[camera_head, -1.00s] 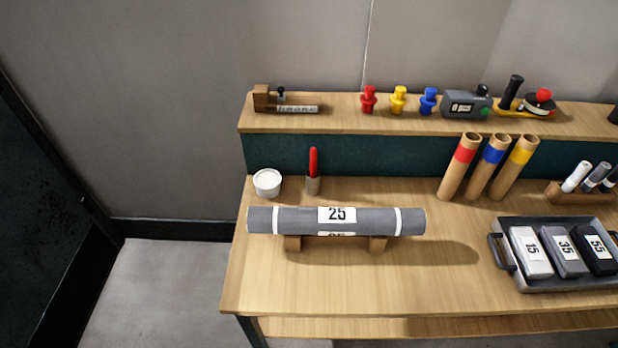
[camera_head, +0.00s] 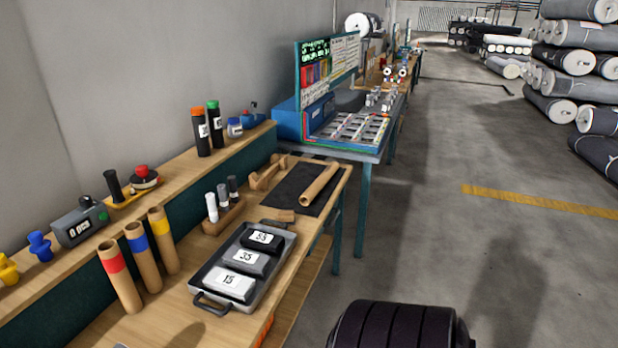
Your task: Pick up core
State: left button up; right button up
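A plain cardboard core (camera_head: 320,183) lies on a dark mat (camera_head: 284,188) at the far end of the wooden bench. Several centimetres of bare mat show beside it. Three more cardboard tubes stand upright and leaning at the left: one with a red band (camera_head: 120,277), one with a blue band (camera_head: 143,258) and one with a yellow band (camera_head: 164,241). Neither of my grippers is in view.
A grey tray (camera_head: 205,284) holds blocks marked 15, 35 and 55. A wooden holder (camera_head: 224,219) with markers and a wooden stand (camera_head: 267,172) are near the mat. A blue-framed table (camera_head: 370,152) stands beyond. The floor (camera_head: 430,230) at the right is open.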

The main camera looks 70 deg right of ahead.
aim_at(314, 189)
jog(key=z, duration=2.25)
